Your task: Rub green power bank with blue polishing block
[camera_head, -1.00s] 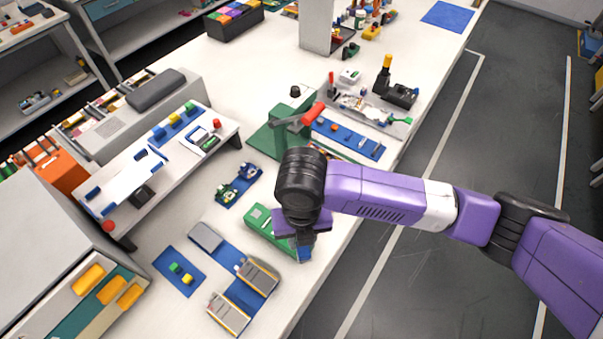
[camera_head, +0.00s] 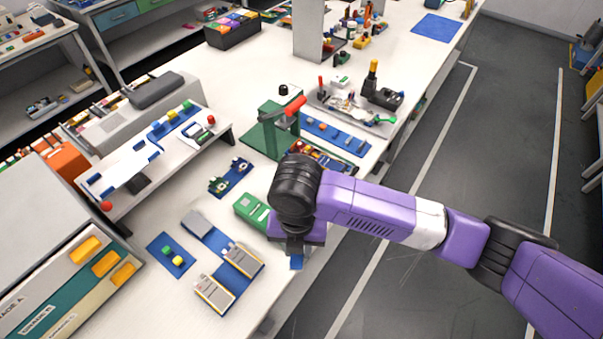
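The green power bank (camera_head: 250,209) lies on the white table, left of my gripper, and its right end is hidden behind my wrist. My gripper (camera_head: 296,250) points down near the table's front edge. A small blue polishing block (camera_head: 296,263) shows just under it and appears held between the fingers, which are mostly hidden by my purple wrist. I cannot tell whether the block touches the power bank.
Grey pouch cells (camera_head: 243,259) lie on a blue mat at the lower left. A green press with a red handle (camera_head: 293,106) stands behind my wrist. A small blue mat (camera_head: 231,178) with parts lies left of it. The floor aisle on the right is clear.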

